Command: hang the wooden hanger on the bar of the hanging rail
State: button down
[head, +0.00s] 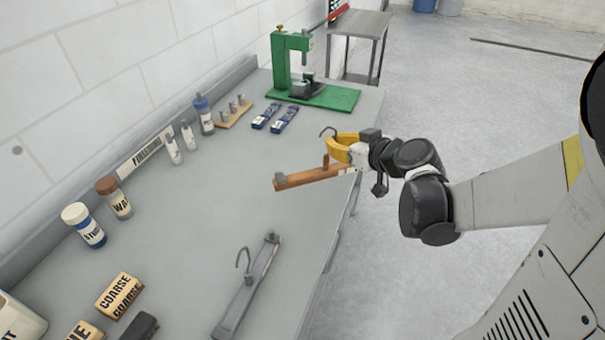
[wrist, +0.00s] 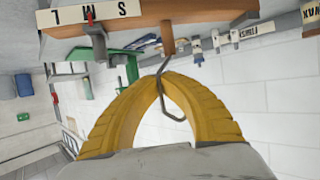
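The wooden hanger (head: 312,178) is a brown bar with a short upright peg, a grey clip and a metal hook. It is held level above the bench near its right edge. My gripper (head: 332,147) has its yellow fingers closed around the hook's stem, with the hook's curve sticking out past them. In the wrist view the fingertips (wrist: 160,80) meet on the wire hook (wrist: 172,105). The wooden bar (wrist: 200,14) crosses the top there, with an S M L label at its left.
A grey hanger (head: 248,284) with a hook lies on the bench (head: 190,225). A green press (head: 300,80) stands at the back. Bottles (head: 84,225) and a coarse block (head: 120,295) are at the left. A dark bar (head: 530,48) shows over open floor at the upper right.

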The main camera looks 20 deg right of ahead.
jog(key=d, duration=0.3)
jog(key=d+r, duration=0.1)
jog(key=shift+w+d+r, duration=0.1)
jog(key=shift+w+d, duration=0.25)
jog(key=w+a+f+b, duration=0.6)
jog(key=w+a+f, duration=0.2)
jog(key=f, duration=0.2)
jog(key=shift+f+b, duration=0.3)
jog(key=shift+f, duration=0.1)
jog(key=shift+w+f, duration=0.1)
jog(key=shift+f, duration=0.05)
jog(key=c, duration=1.6)
grip_release()
jog(key=shift+r, duration=0.2)
